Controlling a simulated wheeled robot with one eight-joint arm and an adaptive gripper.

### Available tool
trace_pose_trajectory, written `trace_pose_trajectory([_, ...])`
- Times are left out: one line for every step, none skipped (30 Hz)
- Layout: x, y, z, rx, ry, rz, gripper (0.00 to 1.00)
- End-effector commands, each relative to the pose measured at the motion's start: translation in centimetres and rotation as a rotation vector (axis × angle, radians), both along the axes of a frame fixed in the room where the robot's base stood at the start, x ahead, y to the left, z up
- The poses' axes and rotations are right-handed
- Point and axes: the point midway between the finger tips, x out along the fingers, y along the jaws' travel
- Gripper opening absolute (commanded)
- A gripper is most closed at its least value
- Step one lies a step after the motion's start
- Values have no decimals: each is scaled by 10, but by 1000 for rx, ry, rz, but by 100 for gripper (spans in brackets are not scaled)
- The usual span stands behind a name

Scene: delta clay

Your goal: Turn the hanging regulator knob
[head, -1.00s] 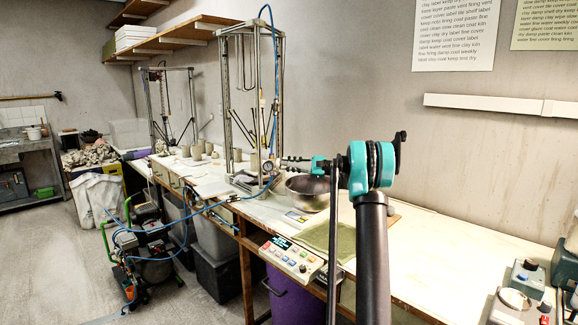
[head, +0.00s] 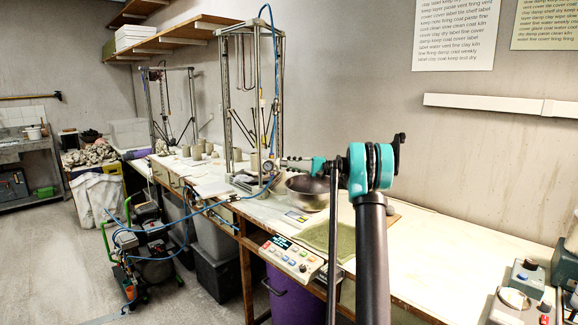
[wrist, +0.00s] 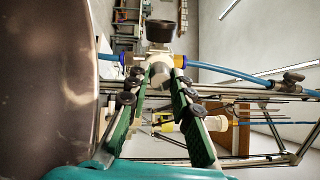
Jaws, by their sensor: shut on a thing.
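The regulator hangs in the blue air line at the right front post of the nearer metal frame. Its round gauge (head: 267,167) faces the room in the head view. In the wrist view a black round part (wrist: 160,31) shows at the top, and blue hoses leave the fittings on both sides. A pale round knob (wrist: 160,73) is between my fingertips. My gripper (wrist: 160,78) is shut on this knob, its green fingers on either side. In the head view my gripper (head: 288,163) is small and reaches the regulator from the right.
A steel bowl (head: 307,190) stands on the bench under my arm and fills the left of the wrist view. The frame's posts (head: 279,95) stand close beside the regulator. A control panel (head: 292,258) is at the bench's front edge. Beige cups stand behind.

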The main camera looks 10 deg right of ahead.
Motion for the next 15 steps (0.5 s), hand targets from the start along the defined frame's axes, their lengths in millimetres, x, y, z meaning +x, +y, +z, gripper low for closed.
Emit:
trace_pose_trajectory([-1,-1,-1,-2,-1,1,0])
trace_pose_trajectory([-1,-1,-1,-3,-2,1,0])
trace_pose_trajectory([-1,-1,-1,-4,-2,1,0])
trace_pose_trajectory([-1,-1,-1,-4,-2,1,0])
trace_pose_trajectory([-1,-1,-1,-4,-2,1,0])
trace_pose_trajectory([-1,-1,-1,-4,-2,1,0])
trace_pose_trajectory([-1,-1,-1,-4,-2,1,0])
trace_pose_trajectory([-1,0,-1,-4,-2,1,0])
trace_pose_trajectory([-1,0,-1,-4,-2,1,0])
trace_pose_trajectory([-1,0,-1,-4,-2,1,0])
trace_pose_trajectory([-1,0,-1,-4,-2,1,23])
trace_pose_trajectory([-1,0,-1,-3,-1,2,28])
trace_pose_trajectory([-1,-1,-1,-3,-1,1,32])
trace_pose_trajectory([-1,0,-1,-2,-1,1,35])
trace_pose_trajectory([-1,0,-1,-2,-1,1,40])
